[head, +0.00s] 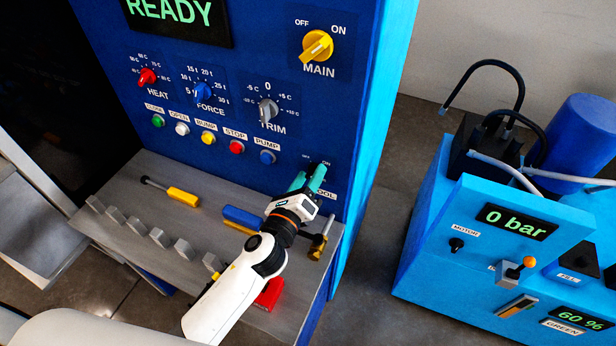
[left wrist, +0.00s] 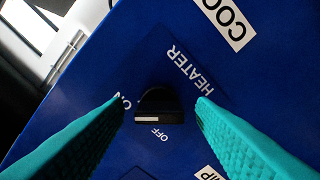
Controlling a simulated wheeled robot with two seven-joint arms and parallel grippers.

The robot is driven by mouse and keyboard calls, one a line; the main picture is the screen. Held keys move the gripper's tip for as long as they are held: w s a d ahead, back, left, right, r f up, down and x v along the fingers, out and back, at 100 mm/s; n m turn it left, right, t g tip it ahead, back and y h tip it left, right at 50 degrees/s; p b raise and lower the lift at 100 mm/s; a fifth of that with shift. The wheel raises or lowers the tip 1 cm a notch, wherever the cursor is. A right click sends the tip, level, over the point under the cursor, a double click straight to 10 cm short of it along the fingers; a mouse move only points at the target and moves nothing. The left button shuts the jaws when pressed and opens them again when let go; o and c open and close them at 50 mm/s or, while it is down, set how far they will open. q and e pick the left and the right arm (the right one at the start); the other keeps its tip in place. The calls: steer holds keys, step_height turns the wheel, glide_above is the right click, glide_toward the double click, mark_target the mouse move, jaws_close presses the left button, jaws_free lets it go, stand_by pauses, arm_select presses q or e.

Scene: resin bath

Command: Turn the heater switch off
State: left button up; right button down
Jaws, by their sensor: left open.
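The heater switch (left wrist: 160,106) is a small black knob on the blue panel, beside the HEATER label. In the left wrist view, the white mark on its bar lies at the end toward ON. The OFF label is just below it in that view. My left gripper (head: 308,177) is open at the lower right of the panel in the head view. Its teal fingers (left wrist: 160,112) stand on either side of the knob, with visible gaps. In the head view the fingers and wrist largely hide the switch and its label. My right gripper is not in view.
The yellow MAIN knob (head: 317,46) and several buttons, including a blue PUMP button (head: 267,157), share the panel. A grey shelf (head: 150,175) below holds a yellow-handled tool (head: 183,196), a blue object (head: 243,217) and a red block (head: 269,293). A light-blue machine (head: 440,225) stands at right.

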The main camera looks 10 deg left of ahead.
arm_select(q)
steer(key=c, duration=1)
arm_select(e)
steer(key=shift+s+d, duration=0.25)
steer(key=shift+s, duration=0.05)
arm_select(q)
steer(key=shift+n, duration=0.3)
steer(key=n, duration=0.3)
steer(key=shift+n, duration=0.4)
steer(key=n, duration=0.4)
steer(key=n+p, duration=0.1)
steer(key=n, duration=0.4)
steer(key=shift+f, duration=0.1)
steer(key=shift+n+p, duration=0.55)
steer(key=shift+n, duration=1.65)
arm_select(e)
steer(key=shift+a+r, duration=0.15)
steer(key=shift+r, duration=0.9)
arm_select(q)
steer(key=shift+f, duration=0.1)
steer(key=o, duration=1)
